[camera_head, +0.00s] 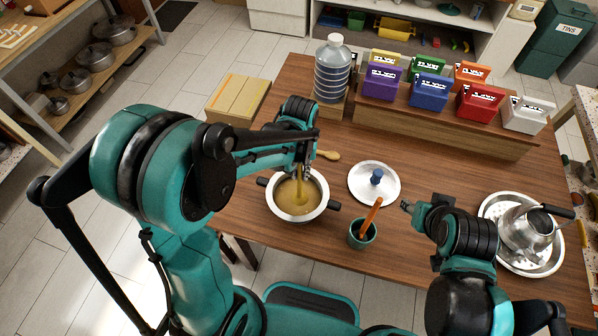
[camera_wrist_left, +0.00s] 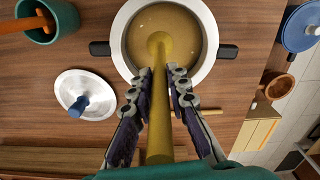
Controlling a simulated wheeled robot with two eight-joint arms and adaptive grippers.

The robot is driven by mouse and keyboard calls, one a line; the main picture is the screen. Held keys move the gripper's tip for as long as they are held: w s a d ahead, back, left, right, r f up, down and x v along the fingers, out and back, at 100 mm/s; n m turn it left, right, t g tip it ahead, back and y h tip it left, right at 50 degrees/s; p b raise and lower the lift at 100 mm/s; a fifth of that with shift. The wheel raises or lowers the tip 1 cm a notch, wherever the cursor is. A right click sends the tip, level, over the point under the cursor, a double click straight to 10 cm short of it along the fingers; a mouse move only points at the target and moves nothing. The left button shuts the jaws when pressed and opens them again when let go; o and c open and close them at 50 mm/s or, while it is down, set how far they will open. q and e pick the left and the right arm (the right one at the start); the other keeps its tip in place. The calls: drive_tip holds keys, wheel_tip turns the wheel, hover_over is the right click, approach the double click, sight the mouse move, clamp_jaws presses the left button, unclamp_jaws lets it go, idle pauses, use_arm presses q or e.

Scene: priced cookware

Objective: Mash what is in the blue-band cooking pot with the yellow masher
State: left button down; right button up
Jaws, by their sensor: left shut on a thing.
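The cooking pot (camera_head: 273,207) has a pale metal rim and two black handles and stands on the table, full of brownish-yellow contents (camera_head: 287,199). No blue band shows on its visible side; the pot also shows in the left wrist view (camera_wrist_left: 122,60). My left gripper (camera_head: 302,166) is above the pot, shut on the yellow masher's shaft (camera_wrist_left: 159,120). The masher (camera_head: 299,192) points down into the contents; its lower end is hidden below the surface. My right gripper (camera_head: 409,206) is right of the pot, over the table, apparently empty; its finger gap is unclear.
A lid with a blue knob (camera_head: 376,177) lies right of the pot. A green cup (camera_head: 361,240) holds an orange-handled tool. A wooden spoon (camera_head: 328,155) lies behind the pot. A kettle (camera_head: 527,228) stands on a tray (camera_head: 490,207). A water bottle (camera_head: 332,75) and coloured boxes stand behind.

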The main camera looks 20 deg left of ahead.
sight(300, 179)
use_arm(q)
drive_tip(key=shift+f, duration=0.15)
drive_tip(key=shift+f+b, duration=1.7)
drive_tip(key=shift+f, duration=0.15)
drive_tip(key=r+p, duration=0.1)
drive_tip(key=r, duration=0.1)
drive_tip(key=a+r+p, duration=0.1)
drive_tip(key=r+p, duration=0.1)
drive_tip(key=shift+a, duration=0.1)
drive_tip(key=shift+f, duration=0.1)
drive_tip(key=shift+s+d, duration=0.45)
idle(0.4)
